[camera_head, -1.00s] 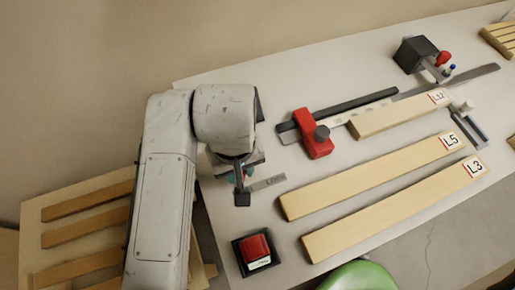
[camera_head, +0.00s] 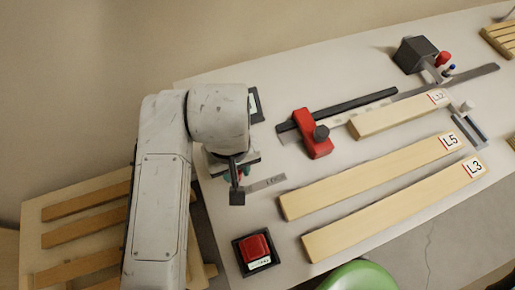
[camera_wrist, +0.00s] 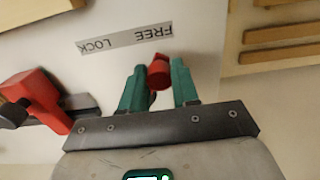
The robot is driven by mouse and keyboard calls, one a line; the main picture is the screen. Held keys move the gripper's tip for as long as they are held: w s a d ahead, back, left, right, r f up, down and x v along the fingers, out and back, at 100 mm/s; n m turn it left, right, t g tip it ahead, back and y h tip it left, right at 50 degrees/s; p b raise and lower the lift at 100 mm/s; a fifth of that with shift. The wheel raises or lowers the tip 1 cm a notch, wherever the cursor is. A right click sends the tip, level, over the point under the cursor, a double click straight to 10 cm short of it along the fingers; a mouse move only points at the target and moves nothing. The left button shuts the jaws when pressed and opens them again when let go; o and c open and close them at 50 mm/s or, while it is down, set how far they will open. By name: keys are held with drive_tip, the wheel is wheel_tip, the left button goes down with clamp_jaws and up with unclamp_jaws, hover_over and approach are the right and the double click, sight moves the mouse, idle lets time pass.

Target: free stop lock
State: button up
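In the wrist view a small red knob (camera_wrist: 158,72) sits between the teal fingertips of my gripper (camera_wrist: 159,78). The knob is beside the FREE end of a pale FREE/LOCK label (camera_wrist: 122,39), which appears upside down there. In the head view my gripper (camera_head: 237,188) hangs at the label's left end, and only the right part of the label (camera_head: 268,183) shows. The knob's mount is hidden. A red stop block (camera_head: 312,134) with a dark knob sits on the rail to the right.
A dark rail (camera_head: 350,108) runs behind board L12 (camera_head: 395,117). Boards L5 (camera_head: 370,178) and L3 (camera_head: 390,213) lie in front. A red button box (camera_head: 256,251) stands near the bench's front left. A black block (camera_head: 415,54) stands at the back right.

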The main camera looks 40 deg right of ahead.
drive_tip(key=o, duration=0.5)
drive_tip(key=shift+o, duration=0.2)
drive_tip(key=shift+r, duration=0.1)
wheel_tip(320, 180, up, 9)
drive_tip(key=p, duration=0.8)
